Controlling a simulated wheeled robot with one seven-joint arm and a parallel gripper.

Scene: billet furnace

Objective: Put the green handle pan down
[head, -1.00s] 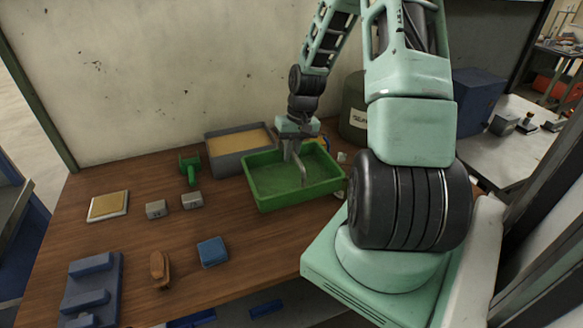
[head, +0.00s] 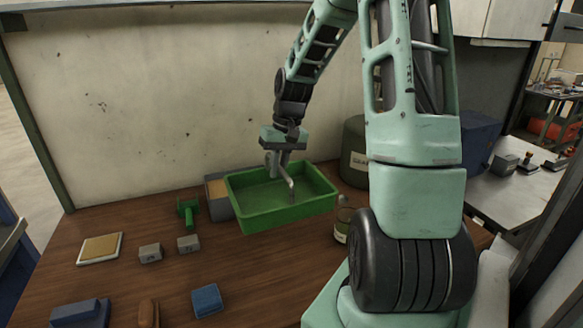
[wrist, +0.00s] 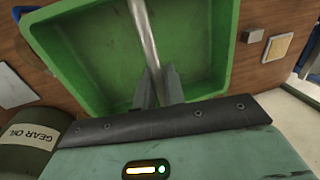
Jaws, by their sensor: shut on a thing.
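The green pan (head: 285,219) is a rectangular green tray with a pale metal bar handle (head: 291,188) standing up over it. My gripper (head: 279,162) is above the pan, shut on the handle. The pan appears to hang level above the back of the table, covering much of a grey box, though the gap below is hard to judge. The wrist view shows the fingers (wrist: 157,88) closed around the handle bar (wrist: 143,32), with the green pan (wrist: 75,65) behind it. The pan's inside looks empty where visible.
The grey box (head: 217,204) is behind and left of the pan. A jar (head: 343,226) stands right of it, near the gear oil drum (head: 354,165). Grey blocks (head: 150,253), a green tool (head: 188,210) and a blue block (head: 207,299) lie left. Wooden tabletop (head: 270,270) in front is clear.

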